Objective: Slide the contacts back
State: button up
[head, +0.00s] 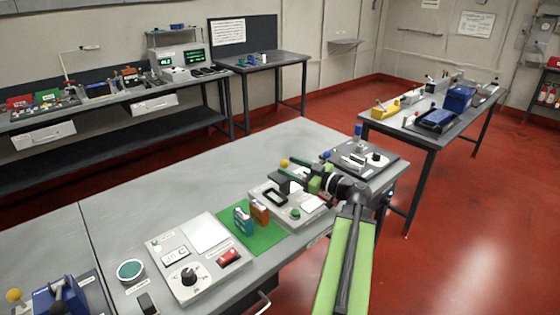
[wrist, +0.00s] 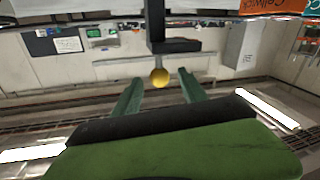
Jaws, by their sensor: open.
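A yellow ball knob (head: 284,162) stands at the back of a light grey test device (head: 262,190) on the near bench. My gripper (wrist: 160,80) is open, with one green finger on each side of the knob's line. I cannot tell whether the knob is between the tips or just beyond them. In the head view, my gripper (head: 300,177) is over the device and hides part of it. The contacts themselves cannot be made out.
A grey panel with a dial (head: 198,262) is further left. Another dark-based device (head: 374,164) is on the right.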

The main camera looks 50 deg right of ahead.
jog(key=w, duration=0.5)
jog(key=shift+w+a, duration=0.35)
jog(key=shift+w, duration=0.05)
jog(key=shift+c, duration=0.3)
grip_shut()
dwell(0.6)
